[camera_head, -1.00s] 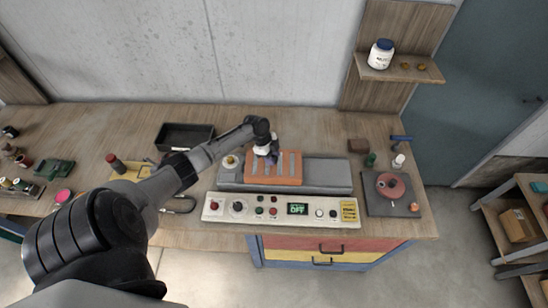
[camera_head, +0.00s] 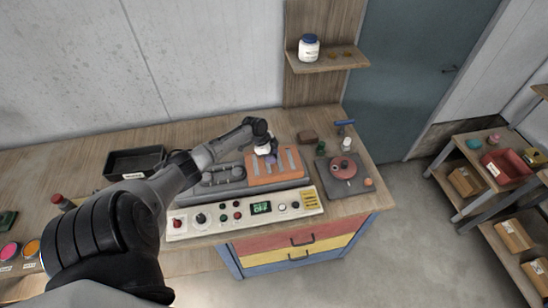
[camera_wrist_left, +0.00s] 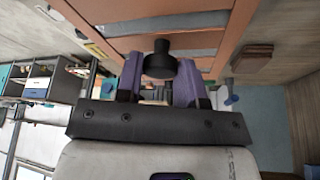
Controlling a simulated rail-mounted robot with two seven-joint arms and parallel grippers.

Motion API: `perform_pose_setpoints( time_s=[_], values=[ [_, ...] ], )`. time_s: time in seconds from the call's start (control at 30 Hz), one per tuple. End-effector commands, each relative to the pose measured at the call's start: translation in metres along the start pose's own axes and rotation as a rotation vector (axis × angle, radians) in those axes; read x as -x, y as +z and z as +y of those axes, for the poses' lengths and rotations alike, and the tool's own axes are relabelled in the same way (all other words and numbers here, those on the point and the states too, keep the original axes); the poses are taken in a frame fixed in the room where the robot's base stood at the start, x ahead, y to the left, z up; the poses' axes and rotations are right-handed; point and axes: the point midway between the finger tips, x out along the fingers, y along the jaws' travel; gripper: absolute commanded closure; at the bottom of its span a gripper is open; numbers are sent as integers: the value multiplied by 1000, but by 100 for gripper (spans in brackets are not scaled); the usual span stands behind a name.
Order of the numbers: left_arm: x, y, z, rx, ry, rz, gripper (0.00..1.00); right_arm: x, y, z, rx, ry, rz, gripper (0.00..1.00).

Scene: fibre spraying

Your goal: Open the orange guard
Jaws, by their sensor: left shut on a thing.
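The orange guard (camera_head: 286,169) is a slotted cover on the right end of the grey machine bed (camera_head: 205,196). The bed's left part lies uncovered and shows grey recesses (camera_head: 222,177). My left gripper (camera_head: 270,157) is over the guard, its arm reaching in from the left. In the left wrist view, its purple fingers (camera_wrist_left: 160,82) are shut on a black knob (camera_wrist_left: 160,60) on the guard (camera_wrist_left: 110,42). In the head view the gripper hides the knob. My right gripper is in neither current view.
A control panel (camera_head: 236,213) with buttons and a green display lies in front of the bed. A black tray (camera_head: 134,163) stands behind on the left. A dark plate with a red round thing (camera_head: 343,167) sits close to the guard's right. A shelf (camera_head: 327,62) holds a white jar.

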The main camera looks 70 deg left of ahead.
Motion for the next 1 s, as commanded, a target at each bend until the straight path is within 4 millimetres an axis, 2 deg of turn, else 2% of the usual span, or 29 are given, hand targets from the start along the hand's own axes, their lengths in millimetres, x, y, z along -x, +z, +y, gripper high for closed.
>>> perform_pose_setpoints(
  time_s=[0.27, 0.3, 0.53, 0.83, 1.0],
  values=[
    [1, -1, 0, 3, 0, 4, 100, 0, -1, -2, -6, -4, 2, 57],
    [1, -1, 0, 3, 0, 4, 62, 0, -1, -2, -6, -5, 2, 57],
    [0, -1, 0, 1, 0, 2, 40, 0, -1, -2, -6, -5, 2, 57],
    [3, 0, 0, 1, 0, 0, 40, 0, -1, -1, -3, -2, 2, 57],
    [24, 1, 0, -2, -2, -2, 40, 1, 0, 1, 2, 2, 1, 57]
  ],
)
